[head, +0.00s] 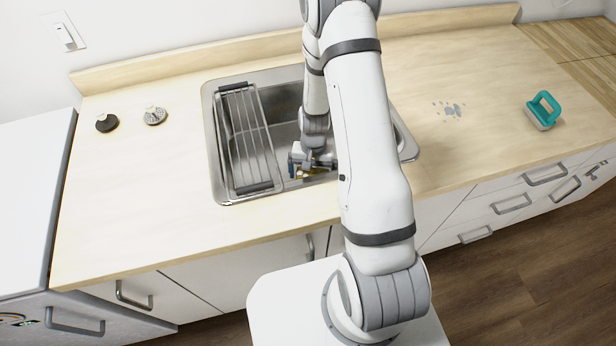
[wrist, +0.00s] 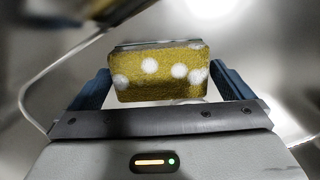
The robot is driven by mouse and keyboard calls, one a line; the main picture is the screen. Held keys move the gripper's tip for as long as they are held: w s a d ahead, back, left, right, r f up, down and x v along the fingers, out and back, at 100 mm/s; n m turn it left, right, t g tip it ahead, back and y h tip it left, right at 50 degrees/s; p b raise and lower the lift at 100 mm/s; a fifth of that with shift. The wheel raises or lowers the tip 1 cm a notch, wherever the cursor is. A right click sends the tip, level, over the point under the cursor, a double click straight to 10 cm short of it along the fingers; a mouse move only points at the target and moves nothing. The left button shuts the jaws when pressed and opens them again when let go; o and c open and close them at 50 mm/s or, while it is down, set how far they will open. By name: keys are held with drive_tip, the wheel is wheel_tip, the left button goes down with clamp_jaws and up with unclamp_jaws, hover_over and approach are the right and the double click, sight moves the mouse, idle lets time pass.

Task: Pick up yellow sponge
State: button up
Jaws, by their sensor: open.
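The yellow sponge (wrist: 160,88), with several white round spots, lies between the two blue fingers of my gripper (wrist: 160,92) in the wrist view. The fingers stand apart, one on each side of the sponge, with a small gap at the left; whether the right finger touches it I cannot tell. In the head view my gripper (head: 312,166) reaches down into the steel sink (head: 222,190). Only a small yellow patch of the sponge shows there, and my arm hides much of the basin.
A drying rack (head: 246,140) covers the sink's left side.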

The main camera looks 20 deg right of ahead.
drive_tip(key=shift+f, duration=0.1)
drive_tip(key=c, duration=0.8)
drive_tip(key=shift+o, duration=0.2)
